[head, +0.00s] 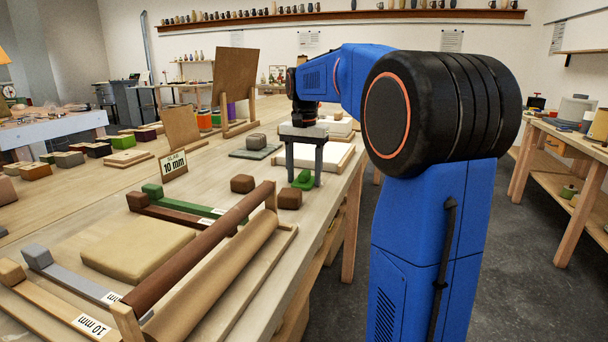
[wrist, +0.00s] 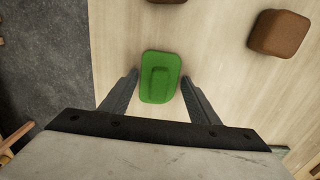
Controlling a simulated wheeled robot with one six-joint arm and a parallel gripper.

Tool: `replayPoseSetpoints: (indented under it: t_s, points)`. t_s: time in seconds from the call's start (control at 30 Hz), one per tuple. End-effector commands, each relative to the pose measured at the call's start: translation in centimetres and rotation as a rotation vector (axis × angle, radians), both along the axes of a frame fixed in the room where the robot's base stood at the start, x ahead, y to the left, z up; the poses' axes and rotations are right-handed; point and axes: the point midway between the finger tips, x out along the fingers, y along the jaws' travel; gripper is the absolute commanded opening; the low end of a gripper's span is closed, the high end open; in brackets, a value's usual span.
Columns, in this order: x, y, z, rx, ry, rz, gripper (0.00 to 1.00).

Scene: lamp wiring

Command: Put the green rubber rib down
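The green rubber rib (head: 303,180) lies on the wooden table near its right edge. In the wrist view the rib (wrist: 160,77) is a rounded green block with a raised ridge on top. My gripper (head: 304,181) points down over it. In the wrist view one finger of my gripper (wrist: 159,76) is on each side of the rib. The fingers stand wider apart than the rib, with small gaps showing, so the gripper looks open. The rib appears to rest on the tabletop; its underside is hidden.
Two brown blocks (head: 243,184) (head: 290,199) sit close to the rib; one brown block (wrist: 279,33) shows at right in the wrist view. A rolling pin (head: 200,245) and a clay slab (head: 138,250) lie nearer. A grey block on a board (head: 256,141) stands behind left. The table edge is close on the right.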

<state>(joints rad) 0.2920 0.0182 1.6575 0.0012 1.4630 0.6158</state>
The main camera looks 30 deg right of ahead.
Motion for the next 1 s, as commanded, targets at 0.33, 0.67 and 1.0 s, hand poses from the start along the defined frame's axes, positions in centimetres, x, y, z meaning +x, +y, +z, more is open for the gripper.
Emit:
replayPoseSetpoints:
  t_s: [0.33,0.67,1.0]
  points:
    - [-0.1,-0.1,1.8,-0.001,0.004,-0.001,0.65]
    - [0.0,-0.1,8.2,0.0,0.002,-0.001,0.65]
    - [0.0,-0.1,12.0,0.0,0.004,-0.001,0.65]
